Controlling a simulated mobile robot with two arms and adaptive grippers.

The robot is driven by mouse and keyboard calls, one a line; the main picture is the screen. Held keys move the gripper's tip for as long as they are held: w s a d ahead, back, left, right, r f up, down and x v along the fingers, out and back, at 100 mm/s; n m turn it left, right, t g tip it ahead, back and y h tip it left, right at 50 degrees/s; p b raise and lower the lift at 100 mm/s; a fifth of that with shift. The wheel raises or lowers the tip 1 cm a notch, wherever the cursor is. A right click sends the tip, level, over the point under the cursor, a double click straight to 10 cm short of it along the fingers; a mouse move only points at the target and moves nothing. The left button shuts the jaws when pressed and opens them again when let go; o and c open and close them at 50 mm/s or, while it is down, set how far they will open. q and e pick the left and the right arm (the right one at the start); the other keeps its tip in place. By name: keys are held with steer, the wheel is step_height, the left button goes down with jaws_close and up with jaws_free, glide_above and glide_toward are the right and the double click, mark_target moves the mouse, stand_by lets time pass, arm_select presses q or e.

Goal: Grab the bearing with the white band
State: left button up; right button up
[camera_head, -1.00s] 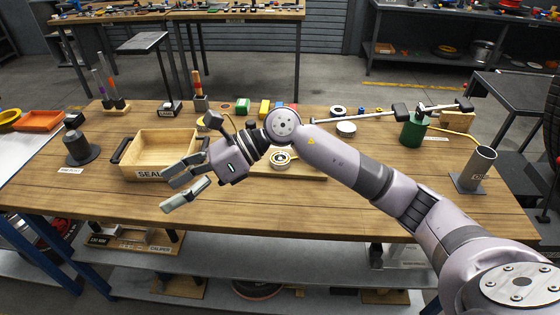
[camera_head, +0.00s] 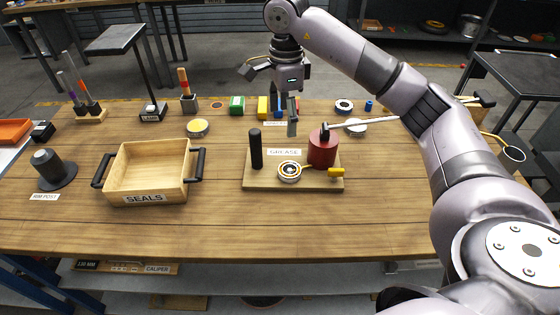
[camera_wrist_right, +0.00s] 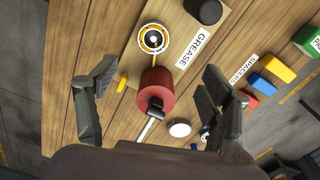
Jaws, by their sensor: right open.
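A white ring with a dark centre (camera_head: 344,106) lies at the back of the bench, and a pale disc (camera_head: 356,127) lies nearer. A yellow-rimmed round part (camera_head: 197,127) lies behind the seals tray. I cannot tell which one is meant by the white band. My right gripper (camera_head: 286,116) is open and empty, pointing down behind the grease board. My left gripper is out of view.
A red pot (camera_head: 322,149) with a long lever and a black post (camera_head: 256,149) stand on the board. The seals tray (camera_head: 187,183) is to the left. Coloured blocks (camera_head: 263,106) line the back. The front strip of bench is clear.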

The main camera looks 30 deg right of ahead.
steer(key=p, duration=0.2)
glide_above(287, 171)
step_height(287, 171, down, 7)
step_height(287, 171, down, 3)
steer(key=shift+w+a+r, duration=0.1)
steer(key=shift+f+p, duration=0.35)
steer(key=shift+f, duration=0.5)
step_height(287, 171, down, 4)
steer(key=shift+f+p, duration=0.25)
steer(key=shift+p, duration=0.6)
steer(key=shift+f, duration=0.2)
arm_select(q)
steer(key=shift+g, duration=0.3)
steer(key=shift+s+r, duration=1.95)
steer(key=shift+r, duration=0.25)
arm_select(e)
steer(key=c, duration=1.4)
